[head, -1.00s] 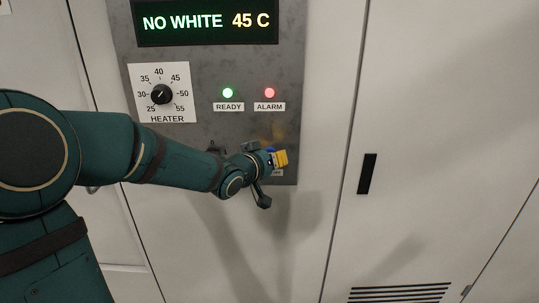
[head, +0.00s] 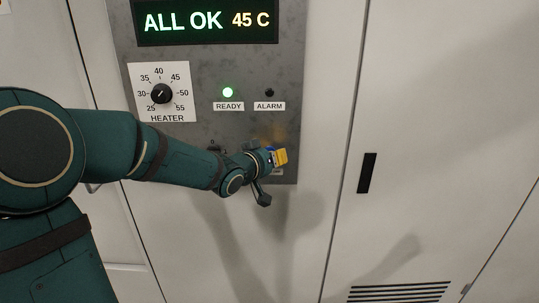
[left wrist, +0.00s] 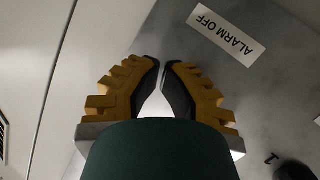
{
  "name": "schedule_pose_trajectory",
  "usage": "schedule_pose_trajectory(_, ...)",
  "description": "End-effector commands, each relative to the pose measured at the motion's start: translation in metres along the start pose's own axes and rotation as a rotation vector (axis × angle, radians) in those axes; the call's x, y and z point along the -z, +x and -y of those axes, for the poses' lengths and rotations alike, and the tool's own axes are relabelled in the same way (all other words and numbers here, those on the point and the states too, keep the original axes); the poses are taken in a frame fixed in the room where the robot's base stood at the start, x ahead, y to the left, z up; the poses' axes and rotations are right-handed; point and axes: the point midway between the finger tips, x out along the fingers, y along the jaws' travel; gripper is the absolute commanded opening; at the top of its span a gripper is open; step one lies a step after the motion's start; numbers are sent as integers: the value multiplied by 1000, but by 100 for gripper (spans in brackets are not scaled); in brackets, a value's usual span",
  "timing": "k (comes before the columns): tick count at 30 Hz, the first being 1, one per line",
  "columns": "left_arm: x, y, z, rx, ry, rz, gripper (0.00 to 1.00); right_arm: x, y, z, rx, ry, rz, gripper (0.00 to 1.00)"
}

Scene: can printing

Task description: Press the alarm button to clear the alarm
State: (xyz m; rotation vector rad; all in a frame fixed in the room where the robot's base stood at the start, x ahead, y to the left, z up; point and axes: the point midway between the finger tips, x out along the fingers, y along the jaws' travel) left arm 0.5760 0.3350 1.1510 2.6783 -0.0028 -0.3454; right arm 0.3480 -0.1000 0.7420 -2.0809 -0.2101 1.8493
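The control panel (head: 205,60) has a display (head: 205,22) that reads "ALL OK 45 C". The alarm lamp (head: 269,93) is dark, and the ready lamp (head: 227,92) glows green. My left gripper (head: 280,157) is at the lower right of the panel, in front of its face. In the left wrist view the yellow-backed fingers (left wrist: 161,64) have their tips drawn together, with nothing seen held. The "ALARM OFF" label (left wrist: 227,35) is beside the fingertips. The alarm button itself is not visible; whether the gripper touches it cannot be told. My right gripper is not in view.
A heater dial (head: 161,94) points near the middle of its scale at the panel's left. A dark switch or knob (left wrist: 295,172) shows at the wrist view's lower right. A white cabinet door with a black handle (head: 367,173) is to the right.

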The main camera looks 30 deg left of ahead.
Motion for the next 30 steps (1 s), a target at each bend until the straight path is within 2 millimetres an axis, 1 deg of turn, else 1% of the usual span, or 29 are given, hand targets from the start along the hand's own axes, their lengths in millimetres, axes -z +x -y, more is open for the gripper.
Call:
schedule_pose_trajectory(12, -10, -17, -9, -1, 0, -1, 0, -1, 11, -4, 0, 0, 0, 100)
schedule_pose_trajectory(24, -11, -20, -11, -1, 0, 0, 0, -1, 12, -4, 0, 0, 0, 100)
schedule_pose_trajectory(30, -18, -32, -17, -2, 0, -2, 0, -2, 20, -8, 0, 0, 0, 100)
